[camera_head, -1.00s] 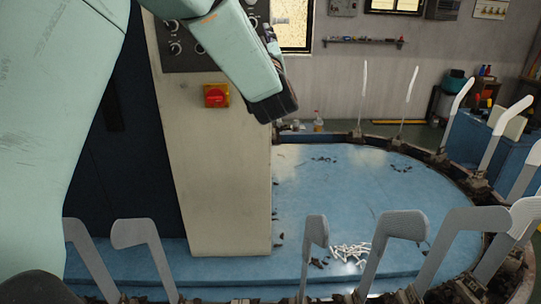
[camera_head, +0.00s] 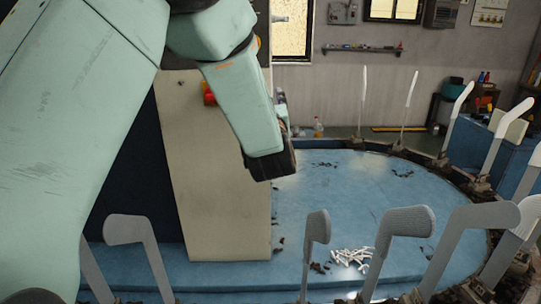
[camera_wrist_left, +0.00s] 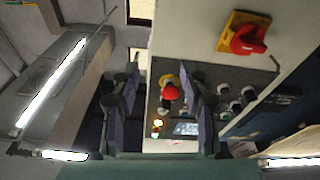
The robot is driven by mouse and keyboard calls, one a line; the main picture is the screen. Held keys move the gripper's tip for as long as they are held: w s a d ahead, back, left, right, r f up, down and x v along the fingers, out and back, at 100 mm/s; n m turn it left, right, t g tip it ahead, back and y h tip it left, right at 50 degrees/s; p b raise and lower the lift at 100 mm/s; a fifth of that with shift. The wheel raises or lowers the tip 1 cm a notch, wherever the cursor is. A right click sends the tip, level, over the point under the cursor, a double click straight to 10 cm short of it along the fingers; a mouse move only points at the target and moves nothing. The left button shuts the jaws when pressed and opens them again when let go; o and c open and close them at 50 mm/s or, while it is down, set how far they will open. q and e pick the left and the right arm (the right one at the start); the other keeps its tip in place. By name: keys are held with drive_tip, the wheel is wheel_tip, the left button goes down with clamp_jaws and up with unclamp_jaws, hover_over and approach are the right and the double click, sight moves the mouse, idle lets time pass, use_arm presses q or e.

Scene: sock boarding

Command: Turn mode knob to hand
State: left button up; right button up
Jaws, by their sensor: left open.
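The control panel (camera_wrist_left: 205,120) shows in the left wrist view with a red mushroom button (camera_wrist_left: 171,90) on a yellow collar, small lit indicators, and several dark knobs (camera_wrist_left: 235,106) at its right. I cannot tell which knob is the mode knob, and its marks are too small to read. My left gripper (camera_wrist_left: 159,75) is open and empty. In that picture its fingers frame the red button, and the knobs lie right of the right finger. In the head view my left arm hides the panel, and the gripper's fingers cannot be made out. My right gripper is not in view.
A red and yellow rotary switch (camera_wrist_left: 243,36) sits on the cream cabinet front (camera_head: 215,190), partly hidden in the head view. A round blue table (camera_head: 400,210) carries several upright sock forms (camera_head: 403,221) around its edge and small white pieces (camera_head: 352,257).

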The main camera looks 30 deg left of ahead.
use_arm(q)
wheel_tip(320, 180, down, 13)
drive_tip(key=d+m+g+h+b, duration=0.1)
drive_tip(key=m+h+b, duration=0.1)
drive_tip(key=shift+s+d+r+h, duration=0.15)
drive_tip(key=shift+s+d+h, duration=0.1)
drive_tip(key=shift+s+h, duration=0.2)
drive_tip(key=shift+r, duration=0.1)
